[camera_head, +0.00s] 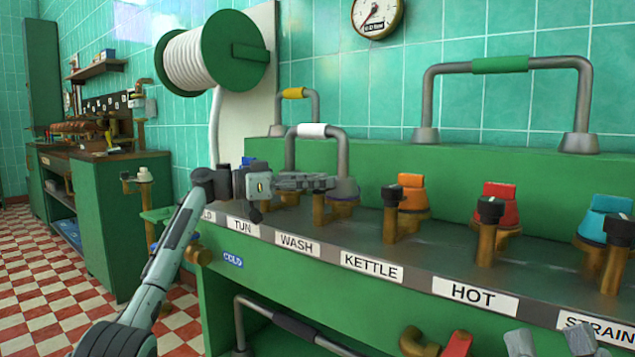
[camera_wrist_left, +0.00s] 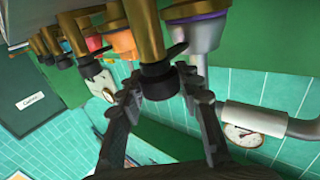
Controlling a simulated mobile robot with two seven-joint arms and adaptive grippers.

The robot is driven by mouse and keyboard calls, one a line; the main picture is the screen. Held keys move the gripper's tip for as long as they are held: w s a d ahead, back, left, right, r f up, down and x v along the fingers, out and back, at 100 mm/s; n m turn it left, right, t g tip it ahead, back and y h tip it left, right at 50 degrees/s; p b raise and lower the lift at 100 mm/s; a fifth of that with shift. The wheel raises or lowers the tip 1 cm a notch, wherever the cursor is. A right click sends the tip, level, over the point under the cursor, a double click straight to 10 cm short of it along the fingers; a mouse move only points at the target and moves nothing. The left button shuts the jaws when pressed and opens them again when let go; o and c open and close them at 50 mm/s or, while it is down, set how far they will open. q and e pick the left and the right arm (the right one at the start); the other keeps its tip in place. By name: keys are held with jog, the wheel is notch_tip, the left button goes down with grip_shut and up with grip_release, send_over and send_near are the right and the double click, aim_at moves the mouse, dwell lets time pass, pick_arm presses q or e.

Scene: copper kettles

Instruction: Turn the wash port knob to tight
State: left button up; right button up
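My left gripper (camera_head: 305,182) is at the wash port, above the WASH label (camera_head: 297,243). In the left wrist view its fingertips (camera_wrist_left: 160,85) lie on either side of the black wash port knob (camera_wrist_left: 157,78), on a brass pipe (camera_wrist_left: 147,30). I cannot tell whether they press on it. In the head view the gripper hides this knob; the brass pipe (camera_head: 318,208) shows below it. The port's purple and white funnel (camera_wrist_left: 197,25) is beside the pipe in the wrist view. My right gripper (camera_head: 550,342) shows only its fingertips, apart and empty, at the lower right.
Along the green counter stand the kettle port knob (camera_head: 392,196), hot port knob (camera_head: 490,210) and strain port knob (camera_head: 619,231). A white-gripped pipe (camera_head: 312,131) arches behind the left gripper. A hose reel (camera_head: 215,53) hangs at the back left.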

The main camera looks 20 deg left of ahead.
pick_arm(q)
jog(key=o, duration=0.4)
jog(key=v, duration=1.2)
